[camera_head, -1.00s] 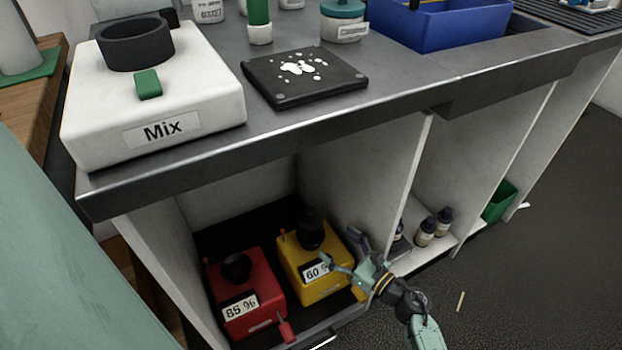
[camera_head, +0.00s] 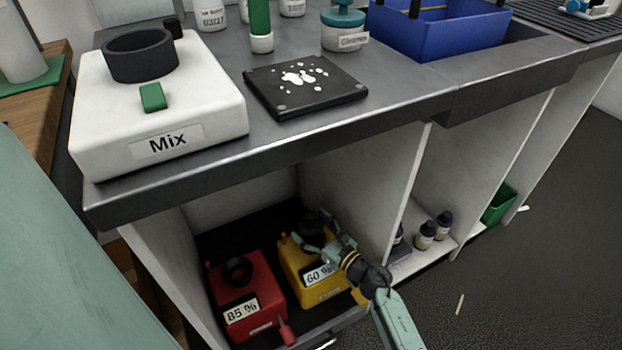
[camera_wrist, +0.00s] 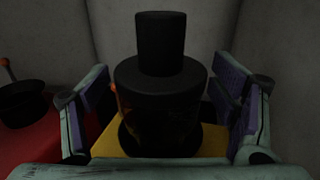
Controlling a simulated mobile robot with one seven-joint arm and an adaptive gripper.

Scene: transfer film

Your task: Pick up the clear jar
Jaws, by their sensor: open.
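A dark jar-like piece with a narrower black top (camera_wrist: 160,80) stands on the yellow box marked 60 % (camera_head: 300,278). Its lower part looks glossy and perhaps see-through in the wrist view; I cannot tell if it is the clear jar. In the head view its black top (camera_head: 311,221) shows just behind my gripper. My gripper (camera_head: 318,244) is open, with one finger on each side of the piece in the wrist view (camera_wrist: 166,115). Gaps show beside both fingers. A pale jar with a teal lid (camera_head: 343,32) stands on the bench top.
A red box marked 85 % (camera_head: 245,290) stands left of the yellow one in the same low compartment. White divider walls (camera_head: 365,170) and the bench edge above (camera_head: 300,135) bound the space. Small bottles (camera_head: 425,235) stand in the compartment to the right.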

